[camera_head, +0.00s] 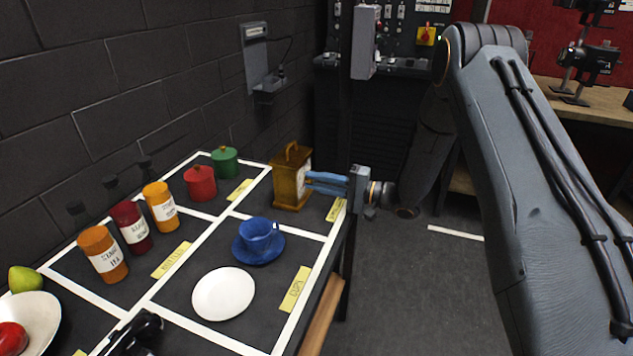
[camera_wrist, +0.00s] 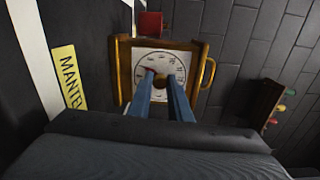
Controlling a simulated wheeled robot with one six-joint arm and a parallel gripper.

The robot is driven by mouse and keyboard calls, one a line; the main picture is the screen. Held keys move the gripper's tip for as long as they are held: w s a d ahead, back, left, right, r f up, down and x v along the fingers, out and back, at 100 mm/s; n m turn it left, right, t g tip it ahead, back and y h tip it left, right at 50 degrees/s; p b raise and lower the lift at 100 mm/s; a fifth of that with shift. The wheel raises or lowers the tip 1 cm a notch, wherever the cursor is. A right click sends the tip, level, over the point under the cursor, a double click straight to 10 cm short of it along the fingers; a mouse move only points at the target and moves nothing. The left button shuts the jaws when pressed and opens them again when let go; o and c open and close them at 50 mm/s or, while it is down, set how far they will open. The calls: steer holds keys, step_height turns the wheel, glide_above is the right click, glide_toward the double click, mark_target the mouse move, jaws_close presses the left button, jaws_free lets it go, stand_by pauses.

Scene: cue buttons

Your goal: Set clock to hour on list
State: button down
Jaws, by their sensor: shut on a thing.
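A wooden mantel clock (camera_head: 290,184) with a handle on top stands upright in the far right section of the table. The wrist view shows its white dial (camera_wrist: 158,62) in a wooden frame, with a red mark near the dial's middle. My gripper (camera_head: 310,180) reaches the clock's front from the right. In the wrist view its two blue fingers (camera_wrist: 165,92) are close together at the dial's centre, shut on the clock's knob (camera_wrist: 160,83), which they mostly cover. The dial's figures are too small to read. No list with an hour can be made out.
The table (camera_head: 215,245) is divided by white lines. It holds a blue cup (camera_head: 258,234) on a saucer, a white plate (camera_head: 223,294), several orange and red jars, and red (camera_head: 201,184) and green (camera_head: 225,161) pots. A dark wall runs along the left.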

steer(key=m, duration=0.4)
steer(key=shift+m, duration=0.4)
stand_by(0.4)
steer(key=c, duration=1.6)
jaws_free()
steer(key=shift+c, duration=0.2)
steer(key=b+v, duration=0.1)
steer(key=v, duration=0.7)
steer(key=shift+a, duration=0.1)
